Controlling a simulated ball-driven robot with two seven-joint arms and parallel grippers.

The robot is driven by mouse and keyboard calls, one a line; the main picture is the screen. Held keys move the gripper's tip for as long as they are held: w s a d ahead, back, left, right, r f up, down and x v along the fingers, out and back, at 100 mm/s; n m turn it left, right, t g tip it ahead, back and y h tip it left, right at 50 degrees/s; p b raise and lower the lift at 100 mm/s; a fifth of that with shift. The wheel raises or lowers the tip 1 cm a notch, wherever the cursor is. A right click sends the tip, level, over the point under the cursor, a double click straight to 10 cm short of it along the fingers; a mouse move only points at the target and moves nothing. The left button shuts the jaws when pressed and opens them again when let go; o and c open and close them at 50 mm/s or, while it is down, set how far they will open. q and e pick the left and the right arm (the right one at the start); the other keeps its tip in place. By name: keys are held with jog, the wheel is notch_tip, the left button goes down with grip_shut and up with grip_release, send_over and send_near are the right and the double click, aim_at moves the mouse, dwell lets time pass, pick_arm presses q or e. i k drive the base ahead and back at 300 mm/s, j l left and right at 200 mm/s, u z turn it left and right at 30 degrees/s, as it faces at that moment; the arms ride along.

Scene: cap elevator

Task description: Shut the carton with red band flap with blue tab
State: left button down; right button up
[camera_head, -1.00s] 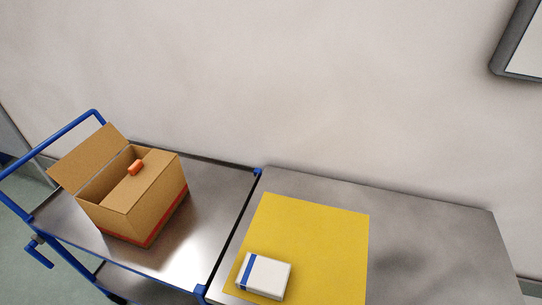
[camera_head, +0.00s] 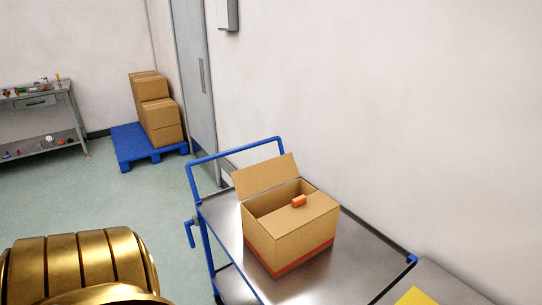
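The carton with red band (camera_head: 290,243) stands upright on a steel cart with a blue frame. Its left flap (camera_head: 265,175) stands up and leans outward, leaving the left part of the top open. Its right flap (camera_head: 312,212) lies flat over the right part, with an orange tab (camera_head: 299,201) on it. No blue tab shows on this carton; any on the hidden side of the raised flap cannot be seen. Neither of my grippers is in view.
The cart (camera_head: 349,264) has a blue handle rail (camera_head: 236,150) behind the carton. A yellow mat (camera_head: 414,297) lies on the table at lower right. Brown boxes (camera_head: 158,112) stand on a blue pallet (camera_head: 133,146). A grey bench (camera_head: 40,112) stands far left, with open floor between.

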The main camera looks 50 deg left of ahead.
aim_at(250, 181)
jog(key=k+j+z, duration=0.1)
jog(key=j, duration=0.5)
jog(key=k+j, duration=0.15)
jog(key=j, duration=0.4)
jog(key=k+j+z, duration=0.15)
jog(key=j, duration=0.4)
jog(key=k+j, duration=0.1)
jog(key=j, duration=0.5)
jog(key=k+j+z, duration=0.15)
jog(key=j, duration=0.4)
jog(key=k+j, duration=0.2)
jog(key=j, duration=0.3)
jog(key=k+j+z, duration=0.15)
jog(key=j, duration=0.4)
jog(key=k+j+z, duration=0.1)
jog(key=j, duration=0.4)
jog(key=k, duration=0.1)
